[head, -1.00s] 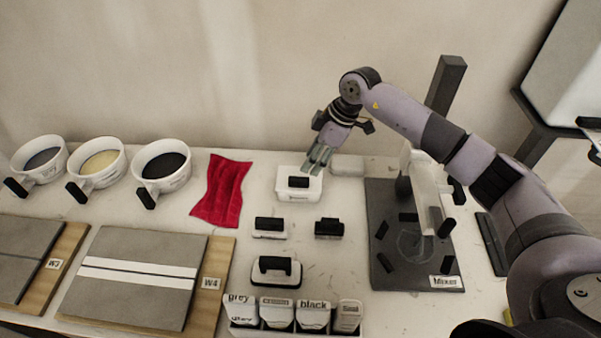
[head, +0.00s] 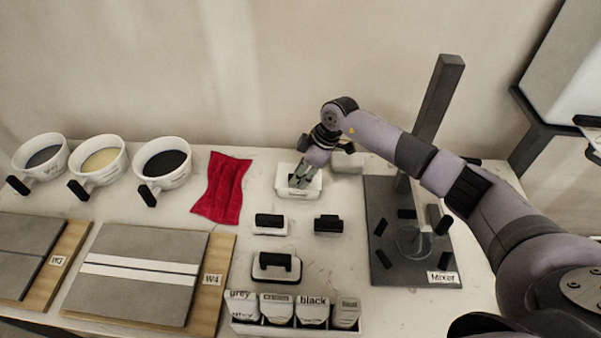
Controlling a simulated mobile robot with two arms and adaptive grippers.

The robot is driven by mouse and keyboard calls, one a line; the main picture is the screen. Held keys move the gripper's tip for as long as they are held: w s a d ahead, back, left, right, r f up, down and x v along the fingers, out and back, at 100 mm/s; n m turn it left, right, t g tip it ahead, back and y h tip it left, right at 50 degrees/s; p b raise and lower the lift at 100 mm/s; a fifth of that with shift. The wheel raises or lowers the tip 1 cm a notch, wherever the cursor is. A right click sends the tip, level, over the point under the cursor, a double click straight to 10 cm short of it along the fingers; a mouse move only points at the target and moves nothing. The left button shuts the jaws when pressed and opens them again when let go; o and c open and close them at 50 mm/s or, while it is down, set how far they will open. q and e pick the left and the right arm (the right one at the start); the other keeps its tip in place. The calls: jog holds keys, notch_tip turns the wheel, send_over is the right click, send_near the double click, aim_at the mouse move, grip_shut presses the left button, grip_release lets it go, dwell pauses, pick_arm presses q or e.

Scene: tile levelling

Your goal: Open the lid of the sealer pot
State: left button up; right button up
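A white pot with a lid and a dark handle (head: 286,190) stands near the back of the table, right of the red cloth; I take it to be the sealer pot. The lid looks closed on it. My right gripper (head: 299,184) reaches down from above, its fingertips right at the lid's handle and partly hiding it. I cannot tell whether the fingers touch or grip the handle. My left gripper is not in view.
A red cloth (head: 222,188) and several bowls, one holding black material (head: 165,160), lie to the left. Small black-handled tools (head: 270,224) stand in front. The mixer (head: 385,255) stands to the right, under my arm. Labelled packets (head: 312,310) fill a front tray.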

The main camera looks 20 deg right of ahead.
grip_shut()
jog(key=shift+r, duration=0.1)
dwell(0.5)
